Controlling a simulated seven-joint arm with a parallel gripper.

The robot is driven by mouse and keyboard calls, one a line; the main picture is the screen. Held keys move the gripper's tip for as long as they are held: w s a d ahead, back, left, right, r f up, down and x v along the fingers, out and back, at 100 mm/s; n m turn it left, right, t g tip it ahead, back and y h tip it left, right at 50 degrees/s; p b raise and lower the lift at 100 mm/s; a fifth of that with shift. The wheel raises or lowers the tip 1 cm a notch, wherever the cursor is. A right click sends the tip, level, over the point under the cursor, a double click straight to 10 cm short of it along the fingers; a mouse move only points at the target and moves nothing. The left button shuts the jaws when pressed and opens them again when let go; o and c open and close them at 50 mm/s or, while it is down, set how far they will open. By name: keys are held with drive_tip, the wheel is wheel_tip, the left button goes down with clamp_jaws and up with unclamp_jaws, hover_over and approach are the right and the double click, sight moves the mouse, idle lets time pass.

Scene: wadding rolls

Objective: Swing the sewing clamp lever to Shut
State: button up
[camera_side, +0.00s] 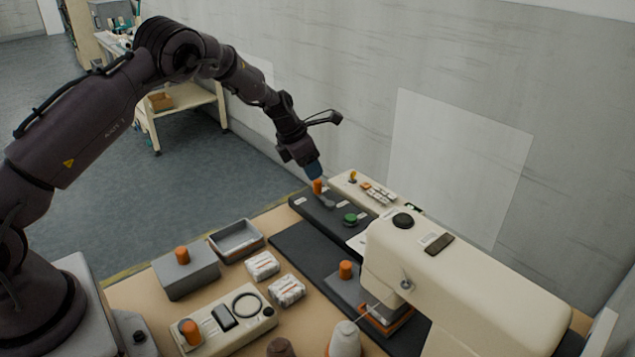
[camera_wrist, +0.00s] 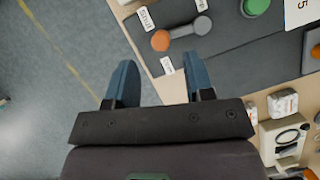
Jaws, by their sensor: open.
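The clamp lever is a short grey arm with an orange knob (camera_wrist: 160,40) and a round grey hub (camera_wrist: 202,25), on a dark panel. In the wrist view the knob points left from the hub, between a Shut label (camera_wrist: 146,18) above it and another white label (camera_wrist: 167,65) below it, too small to read. My gripper (camera_wrist: 160,72) is open and empty, its blue fingers apart and short of the knob in the picture. In the side view my gripper (camera_side: 314,172) hangs close above the orange knob (camera_side: 318,186); I cannot tell whether they touch.
A green knob (camera_side: 350,218) sits on the same panel. The cream sewing machine (camera_side: 470,285) stands at the right. A grey open tray (camera_side: 236,239), a grey box (camera_side: 187,270) and wrapped rolls (camera_side: 262,265) lie nearer. The wall is close behind the panel.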

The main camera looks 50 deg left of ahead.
sight(317, 181)
drive_tip(key=x, duration=0.6)
clamp_jaws()
drive_tip(key=shift+w+d+m+h, duration=0.1)
drive_tip(key=shift+w+m+h, duration=0.35)
drive_tip(key=shift+m, duration=0.45)
drive_tip(key=shift+w+d+m+g+h, duration=0.2)
drive_tip(key=shift+w+m, duration=0.1)
drive_tip(key=shift+m, duration=0.4)
drive_tip(key=shift+w+d+m+g+h, duration=0.15)
drive_tip(key=shift+w+m, duration=0.2)
drive_tip(key=shift+m, duration=0.35)
unclamp_jaws()
drive_tip(key=shift+a+r, duration=0.1)
drive_tip(key=shift+r, duration=0.05)
